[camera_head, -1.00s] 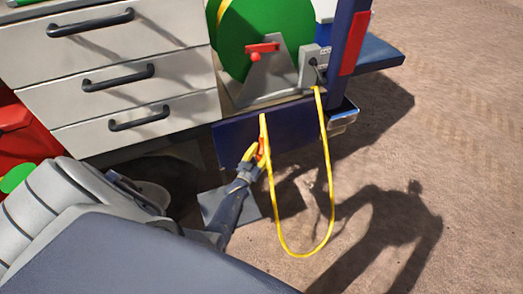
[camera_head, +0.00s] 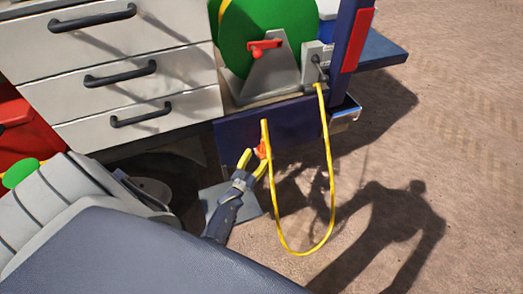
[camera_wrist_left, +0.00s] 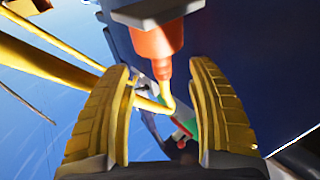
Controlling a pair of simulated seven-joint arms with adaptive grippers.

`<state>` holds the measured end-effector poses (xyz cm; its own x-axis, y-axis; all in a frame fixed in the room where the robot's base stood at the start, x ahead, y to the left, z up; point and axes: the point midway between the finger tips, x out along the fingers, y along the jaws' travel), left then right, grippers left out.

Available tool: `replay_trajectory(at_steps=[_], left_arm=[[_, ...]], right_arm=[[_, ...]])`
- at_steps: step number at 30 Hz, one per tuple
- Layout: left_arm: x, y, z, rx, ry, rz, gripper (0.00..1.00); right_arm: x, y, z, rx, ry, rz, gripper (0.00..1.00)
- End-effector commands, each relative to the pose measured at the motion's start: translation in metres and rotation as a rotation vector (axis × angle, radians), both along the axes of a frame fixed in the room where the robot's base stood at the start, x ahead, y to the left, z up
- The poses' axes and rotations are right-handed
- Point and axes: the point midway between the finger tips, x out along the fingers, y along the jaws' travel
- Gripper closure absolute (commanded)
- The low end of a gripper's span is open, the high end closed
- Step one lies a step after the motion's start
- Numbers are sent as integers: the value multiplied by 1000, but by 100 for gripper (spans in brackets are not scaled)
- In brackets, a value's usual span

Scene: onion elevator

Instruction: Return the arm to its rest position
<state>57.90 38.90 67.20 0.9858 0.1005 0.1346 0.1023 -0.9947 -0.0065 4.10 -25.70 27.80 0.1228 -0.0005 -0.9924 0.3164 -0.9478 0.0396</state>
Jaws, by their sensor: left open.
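My left gripper (camera_head: 254,162) is open beside the dark blue panel, its yellow fingers spread just below and left of an orange connector (camera_head: 261,149). In the left wrist view the two ridged yellow fingers (camera_wrist_left: 165,110) stand apart with nothing gripped. The orange connector (camera_wrist_left: 155,42) shows there beyond and above the gap between them. A yellow cable (camera_head: 331,170) hangs in a long loop beside the connector, its right end rising to a grey box. My right gripper is not in view.
A white drawer cabinet (camera_head: 125,45) with dark handles stands at the upper left. A green reel (camera_head: 247,35) on a grey stand sits above the blue panel (camera_head: 230,140). A blue post (camera_head: 350,45) stands at its right. Open sandy ground lies to the right.

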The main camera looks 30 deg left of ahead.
Motion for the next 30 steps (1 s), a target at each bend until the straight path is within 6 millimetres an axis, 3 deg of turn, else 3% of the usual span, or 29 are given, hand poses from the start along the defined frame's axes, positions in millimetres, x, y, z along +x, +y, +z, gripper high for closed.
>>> replay_trajectory(at_steps=[6, 12, 22, 30], left_arm=[[-35, -4, -5, 1, 1, -1, 42], [-55, -6, -8, 1, 1, 0, 42], [-63, -6, -7, 28, 28, 6, 42], [-67, -5, 2, 199, 219, 53, 42]], right_arm=[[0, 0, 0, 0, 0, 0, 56], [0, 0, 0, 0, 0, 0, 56], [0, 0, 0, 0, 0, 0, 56], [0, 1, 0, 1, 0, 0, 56]])
